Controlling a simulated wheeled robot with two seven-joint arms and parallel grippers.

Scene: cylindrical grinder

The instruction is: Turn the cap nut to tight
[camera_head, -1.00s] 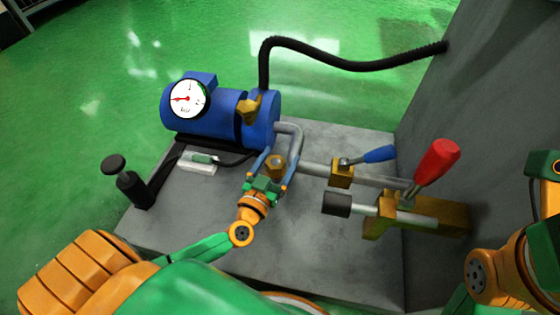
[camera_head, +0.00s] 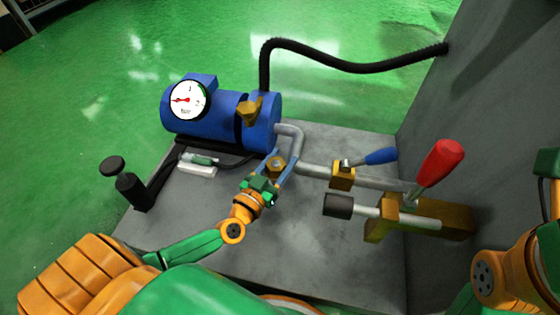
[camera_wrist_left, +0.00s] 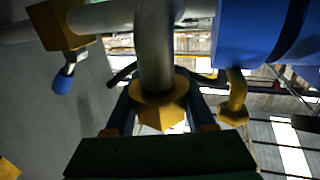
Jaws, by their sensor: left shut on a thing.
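The brass cap nut (camera_head: 276,165) sits at the pipe bend beside the blue pump. In the left wrist view the cap nut (camera_wrist_left: 160,108) hangs at the lower end of the grey pipe, with a round collar above its faceted body. My left gripper (camera_head: 280,168) is shut on the cap nut, with one finger on each side of it. In the left wrist view my left gripper (camera_wrist_left: 160,120) shows its two dark fingers flanking the nut, with its dark palm below. My right gripper is out of view; only part of my right arm shows at the right edge.
The blue pump (camera_head: 215,118) with a gauge (camera_head: 187,100) stands behind the nut. A blue-handled valve (camera_head: 343,175), a red-handled lever (camera_head: 437,165) and a black-ended rod (camera_head: 337,205) lie to the right. A black knob (camera_head: 112,166) stands left. The grey bench (camera_head: 210,240) is bare in front.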

